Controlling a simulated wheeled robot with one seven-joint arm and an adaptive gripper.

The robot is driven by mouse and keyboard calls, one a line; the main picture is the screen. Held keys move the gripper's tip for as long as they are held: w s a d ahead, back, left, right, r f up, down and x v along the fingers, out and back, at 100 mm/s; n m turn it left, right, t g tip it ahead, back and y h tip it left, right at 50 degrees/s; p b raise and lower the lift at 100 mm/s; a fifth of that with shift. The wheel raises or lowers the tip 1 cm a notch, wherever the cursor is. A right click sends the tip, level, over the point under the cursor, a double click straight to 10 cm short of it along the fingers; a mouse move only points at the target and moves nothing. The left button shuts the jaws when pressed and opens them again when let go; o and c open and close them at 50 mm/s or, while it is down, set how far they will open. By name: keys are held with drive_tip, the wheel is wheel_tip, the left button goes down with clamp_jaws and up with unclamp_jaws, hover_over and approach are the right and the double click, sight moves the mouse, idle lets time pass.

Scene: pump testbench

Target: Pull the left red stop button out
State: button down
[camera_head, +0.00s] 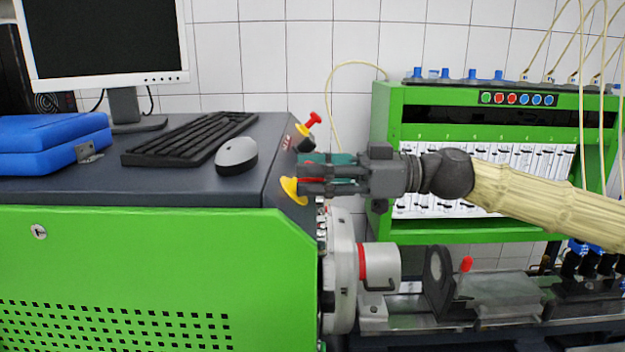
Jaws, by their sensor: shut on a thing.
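Two stop buttons with yellow collars sit on the right-hand face of the green and dark grey bench. The nearer one, the left red stop button (311,180), shows a yellow collar (291,190) and a little red between my fingers. My gripper (303,177) comes in from the right, level, and is shut on this button. The fingers hide most of its red part, so I cannot tell how far out it stands. The farther red stop button (313,119) stands clear, above and behind my gripper, with its red head sticking out.
A keyboard (191,139), mouse (236,156), monitor (110,45) and blue case (50,145) are on the bench top. A round grey flange (342,265) lies just below my gripper. A green test rack (388,150) stands behind my arm.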

drive_tip(key=shift+d+r+b, duration=0.15)
drive_tip(key=shift+d+b, duration=0.2)
drive_tip(key=shift+b, duration=0.3)
drive_tip(key=shift+d+r, duration=0.1)
drive_tip(key=shift+r, duration=0.2)
drive_tip(key=c, duration=0.9)
unclamp_jaws()
drive_tip(key=shift+d, duration=0.1)
drive_tip(key=shift+c, duration=0.2)
drive_tip(key=d, duration=1.2)
drive_tip(key=shift+d+f, duration=0.1)
drive_tip(key=shift+d, duration=0.05)
